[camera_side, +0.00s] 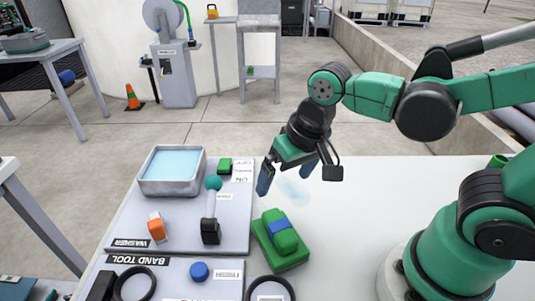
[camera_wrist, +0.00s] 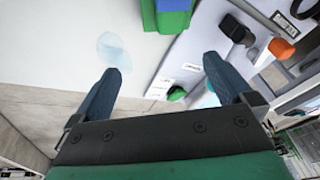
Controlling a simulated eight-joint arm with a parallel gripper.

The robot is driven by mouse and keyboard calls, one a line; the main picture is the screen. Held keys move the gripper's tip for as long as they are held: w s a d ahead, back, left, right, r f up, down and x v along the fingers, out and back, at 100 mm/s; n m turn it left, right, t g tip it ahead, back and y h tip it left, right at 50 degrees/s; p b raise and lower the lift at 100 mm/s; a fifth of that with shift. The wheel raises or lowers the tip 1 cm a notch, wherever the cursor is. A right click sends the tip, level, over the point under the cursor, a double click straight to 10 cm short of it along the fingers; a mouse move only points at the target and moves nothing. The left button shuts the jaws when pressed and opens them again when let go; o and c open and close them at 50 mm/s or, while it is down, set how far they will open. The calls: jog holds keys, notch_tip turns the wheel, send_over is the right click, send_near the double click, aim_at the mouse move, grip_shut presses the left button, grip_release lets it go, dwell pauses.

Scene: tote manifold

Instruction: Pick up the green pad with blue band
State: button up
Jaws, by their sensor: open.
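The green pad with blue band (camera_side: 282,238) lies on a flat green base on the white table, right of the washer panel. The blue band (camera_side: 278,226) crosses its middle. In the wrist view, part of the green pad (camera_wrist: 173,20) shows at the top edge, cut off by the frame. My gripper (camera_side: 287,178) is open and empty, above the table and behind the pad in the side view. Its two blue fingers (camera_wrist: 170,85) are spread wide in the wrist view, with the pad beyond them and apart from them.
The washer panel (camera_side: 236,200) holds a basin of water (camera_side: 172,174), a teal-knobbed lever (camera_side: 212,198), an orange switch (camera_side: 157,227) and a green button (camera_side: 225,166). The band tool panel (camera_side: 180,272) with a blue knob (camera_side: 199,271) and black rings is in front. The white table (camera_side: 345,215) is clear right of the pad.

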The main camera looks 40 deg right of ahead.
aim_at(280, 226)
jog(key=s+a+f+m+g, duration=0.2)
jog(key=a+g, duration=0.1)
jog(key=shift+s+a+f+h, duration=0.1)
jog(key=shift+a+f+h, duration=0.2)
jog(key=shift+f, duration=2.85)
jog(key=c, duration=1.2)
jog(key=shift+o, duration=0.2)
jog(key=shift+r, duration=0.1)
notch_tip(280, 226, up, 20)
